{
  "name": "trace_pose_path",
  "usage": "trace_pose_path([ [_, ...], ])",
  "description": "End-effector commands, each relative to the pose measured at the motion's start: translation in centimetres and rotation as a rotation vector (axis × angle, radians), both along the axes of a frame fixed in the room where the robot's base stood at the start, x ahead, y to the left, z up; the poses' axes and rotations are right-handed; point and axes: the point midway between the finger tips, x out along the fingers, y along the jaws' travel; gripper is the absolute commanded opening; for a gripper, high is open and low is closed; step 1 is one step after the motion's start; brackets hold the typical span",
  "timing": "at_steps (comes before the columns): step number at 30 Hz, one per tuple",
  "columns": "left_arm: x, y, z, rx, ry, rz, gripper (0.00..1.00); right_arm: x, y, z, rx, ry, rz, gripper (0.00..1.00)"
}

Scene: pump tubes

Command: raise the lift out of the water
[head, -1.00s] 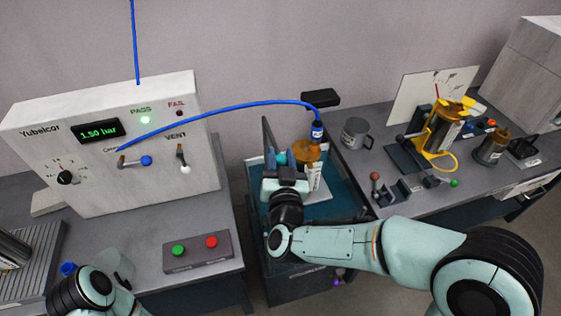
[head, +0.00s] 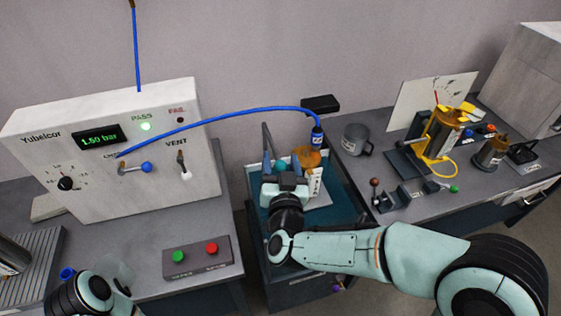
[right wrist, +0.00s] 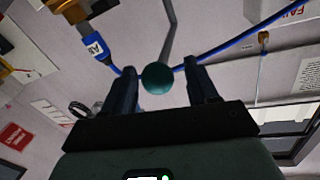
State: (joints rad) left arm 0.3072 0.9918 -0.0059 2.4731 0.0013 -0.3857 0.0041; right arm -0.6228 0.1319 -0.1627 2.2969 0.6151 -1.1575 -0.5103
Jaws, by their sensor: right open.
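The lift platform (head: 318,203) is low in the blue water tank (head: 343,212). The unit with the amber top (head: 307,158) stands on it, with the blue hose's plug (head: 317,136) on top. A slim grey lever (head: 266,138) rises behind my right gripper (head: 284,172). In the right wrist view a teal ball knob (right wrist: 157,78) sits between the fingers of my open right gripper (right wrist: 162,82), with gaps on both sides.
The test box (head: 115,160) with a lit PASS lamp and 1.50 bar display stands left, its blue hose (head: 230,114) arching over to the tank. A button box (head: 197,256) lies before it. The right bench holds a mug (head: 357,139) and yellow-clamped unit (head: 440,135).

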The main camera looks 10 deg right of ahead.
Motion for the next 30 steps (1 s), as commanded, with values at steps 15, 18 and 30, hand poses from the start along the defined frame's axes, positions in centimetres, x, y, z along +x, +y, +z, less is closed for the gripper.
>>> trace_pose_path([
  [15,-0.9,0.0,-1.8,0.000,0.010,0.000,0.00,-9.9,1.7,0.0,0.001,-0.004,0.005,0.58],
  [18,-1.4,0.0,-2.9,0.000,0.016,0.000,0.00,-11.4,1.9,-0.2,0.004,-0.006,0.002,0.58],
  [30,-1.8,0.0,-4.1,0.000,0.021,0.000,0.00,-13.0,2.1,0.0,0.000,-0.003,0.000,0.58],
])
